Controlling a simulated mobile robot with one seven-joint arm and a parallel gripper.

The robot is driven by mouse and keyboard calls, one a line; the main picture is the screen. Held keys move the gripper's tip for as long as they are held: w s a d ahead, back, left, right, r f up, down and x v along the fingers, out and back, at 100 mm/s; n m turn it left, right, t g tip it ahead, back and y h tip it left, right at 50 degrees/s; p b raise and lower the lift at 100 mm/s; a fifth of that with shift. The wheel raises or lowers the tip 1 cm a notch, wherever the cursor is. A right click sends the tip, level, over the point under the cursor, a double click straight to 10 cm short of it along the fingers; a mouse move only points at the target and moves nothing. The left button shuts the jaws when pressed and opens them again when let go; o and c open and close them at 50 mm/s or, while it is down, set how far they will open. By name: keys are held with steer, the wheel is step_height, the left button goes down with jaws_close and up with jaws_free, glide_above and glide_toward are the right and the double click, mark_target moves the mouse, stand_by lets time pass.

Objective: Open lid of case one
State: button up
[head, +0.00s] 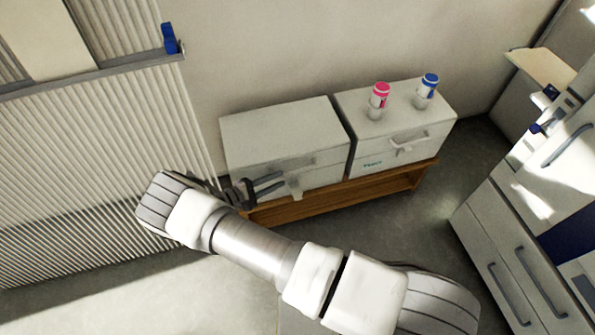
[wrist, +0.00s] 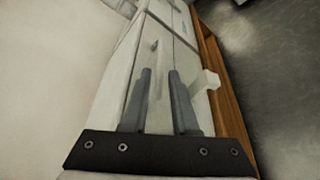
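Two closed pale cases stand side by side: a left case (head: 285,128) and a right case (head: 385,155). No label shows which one is case one. My gripper (head: 284,182) is at the left case's front, its dark fingers pointing right along it. In the wrist view my gripper (wrist: 160,72) has its two fingers apart. A thin pale bar (wrist: 154,58), seemingly the case's handle, shows between the fingertips; I cannot tell whether they touch it. A pale latch-like tab (wrist: 209,80) sticks out right of the right finger; it also shows in the head view (head: 297,190).
A low wooden bench (head: 345,198) carries both cases. A pink-capped bottle (head: 379,100) and a blue-capped bottle (head: 427,90) stand on the right case. A ribbed panel (head: 90,160) is close at left. Drawer cabinets (head: 520,250) stand at right, with open floor between.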

mark_target(293, 172)
steer(key=b+x, duration=0.1)
steer(key=x, duration=0.7)
steer(key=shift+w+d+f, duration=0.1)
steer(key=shift+w+d, duration=0.05)
jaws_close()
stand_by(1.1)
